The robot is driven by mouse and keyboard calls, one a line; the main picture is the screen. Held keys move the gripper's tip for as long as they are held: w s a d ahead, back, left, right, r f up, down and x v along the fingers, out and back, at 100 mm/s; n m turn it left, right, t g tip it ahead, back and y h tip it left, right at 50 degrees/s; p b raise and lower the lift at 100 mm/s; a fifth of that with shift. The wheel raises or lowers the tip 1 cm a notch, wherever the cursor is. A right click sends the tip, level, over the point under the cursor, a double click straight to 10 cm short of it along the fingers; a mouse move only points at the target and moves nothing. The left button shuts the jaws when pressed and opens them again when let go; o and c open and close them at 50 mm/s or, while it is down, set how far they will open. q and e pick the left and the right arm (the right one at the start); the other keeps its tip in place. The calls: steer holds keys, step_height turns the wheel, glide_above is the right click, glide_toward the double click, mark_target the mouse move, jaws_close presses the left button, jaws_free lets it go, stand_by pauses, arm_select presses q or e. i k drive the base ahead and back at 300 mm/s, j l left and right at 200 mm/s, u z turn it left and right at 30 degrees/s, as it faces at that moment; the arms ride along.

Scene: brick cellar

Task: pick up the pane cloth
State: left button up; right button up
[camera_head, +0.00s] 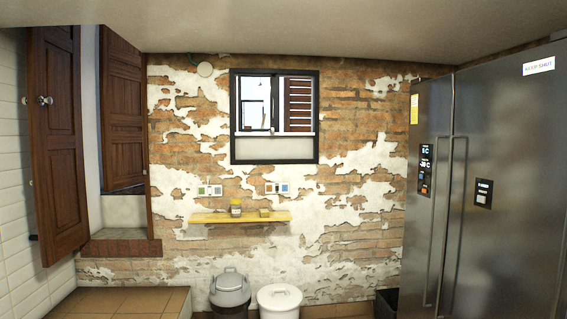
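I cannot make out a pane cloth for certain. A yellow wall shelf (215,218) below the window holds a jar (236,208) with a yellowish lid. To the right of the jar sits a small yellowish item (264,213); it is too small to tell whether it is a folded cloth. Neither of my grippers is in view.
A window (275,148) is set in the brick wall.

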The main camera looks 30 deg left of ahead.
mark_target(263, 213)
steer(key=i+j+u, duration=0.1)
steer(key=u, duration=0.3)
steer(key=i+j+u, duration=0.1)
steer(key=u, duration=0.3)
steer(key=i+j+u, duration=0.1)
steer(key=i+u, duration=0.25)
steer(key=i, duration=0.35)
steer(key=i+l+u, duration=0.1)
steer(key=i+u, duration=0.2)
steer(key=i, duration=0.4)
